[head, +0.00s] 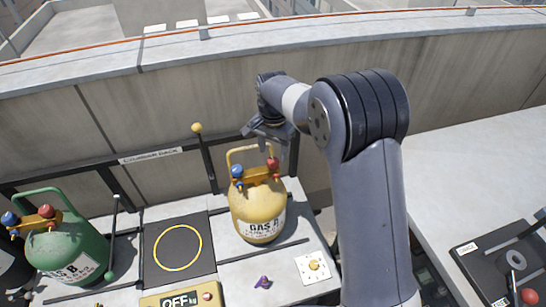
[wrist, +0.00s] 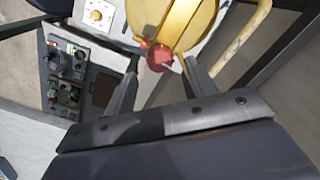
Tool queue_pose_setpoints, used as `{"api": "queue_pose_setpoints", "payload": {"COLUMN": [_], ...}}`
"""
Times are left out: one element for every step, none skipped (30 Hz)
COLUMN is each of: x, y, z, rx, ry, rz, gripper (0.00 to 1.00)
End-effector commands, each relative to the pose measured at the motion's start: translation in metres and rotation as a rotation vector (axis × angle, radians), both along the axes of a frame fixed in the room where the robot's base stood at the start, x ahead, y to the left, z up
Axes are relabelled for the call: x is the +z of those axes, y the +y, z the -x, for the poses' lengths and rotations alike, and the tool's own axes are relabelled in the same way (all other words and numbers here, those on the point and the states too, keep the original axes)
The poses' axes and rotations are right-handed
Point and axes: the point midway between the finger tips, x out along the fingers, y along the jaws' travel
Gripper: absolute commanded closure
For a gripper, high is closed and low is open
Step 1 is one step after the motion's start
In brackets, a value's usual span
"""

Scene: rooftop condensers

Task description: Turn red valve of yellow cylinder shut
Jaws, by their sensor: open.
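My gripper (head: 271,148) is just above the red valve, near the cylinder's handle. In the wrist view the open fingers of my gripper (wrist: 161,70) are on either side of the red valve (wrist: 160,57), with nothing clamped between them. The yellow cylinder (wrist: 165,18) fills the top of that view. Whether the fingers touch the valve is unclear.
A green cylinder (head: 68,250) stands at left, with a dark one partly cut off beside it. A black pad with a yellow ring (head: 178,248) lies between the cylinders. A yellow OFF box (head: 180,299) and a white dial plate (head: 314,267) sit in front. A wall rises behind.

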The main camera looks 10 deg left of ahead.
Motion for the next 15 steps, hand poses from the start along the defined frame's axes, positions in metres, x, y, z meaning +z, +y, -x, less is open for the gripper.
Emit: {"api": "queue_pose_setpoints", "payload": {"x": [0.012, 0.018, 0.026, 0.032, 0.037, 0.044, 0.048, 0.053, 0.058, 0.06, 0.063, 0.065, 0.067, 0.068, 0.069], "y": [0.001, 0.0, 0.0, 0.0, 0.0, 0.0, 0.0, 0.0, 0.0, 0.0, 0.0, 0.0, 0.0, 0.0, 0.0], "z": [-0.001, -0.001, -0.001, -0.001, -0.001, 0.0, 0.0, -0.001, -0.001, 0.0, 0.0, 0.0, 0.0, 0.0, 0.0], "rx": [0.0, 0.0, 0.0, 0.0, 0.0, 0.0, 0.0, 0.0, 0.0, 0.0, 0.0, 0.0, 0.0, 0.0, 0.0], "ry": [-0.005, -0.005, -0.005, -0.005, -0.005, -0.003, -0.003, -0.004, -0.003, -0.003, -0.003, -0.001, -0.001, -0.001, 0.0], "rz": [-0.002, -0.002, -0.002, -0.002, -0.002, -0.002, -0.002, -0.002, -0.001, -0.001, -0.001, -0.001, -0.001, -0.001, -0.001], "gripper": [0.47, 0.47, 0.47, 0.47, 0.47, 0.47, 0.47, 0.47, 0.47, 0.47, 0.47, 0.47, 0.47, 0.47, 0.47]}}
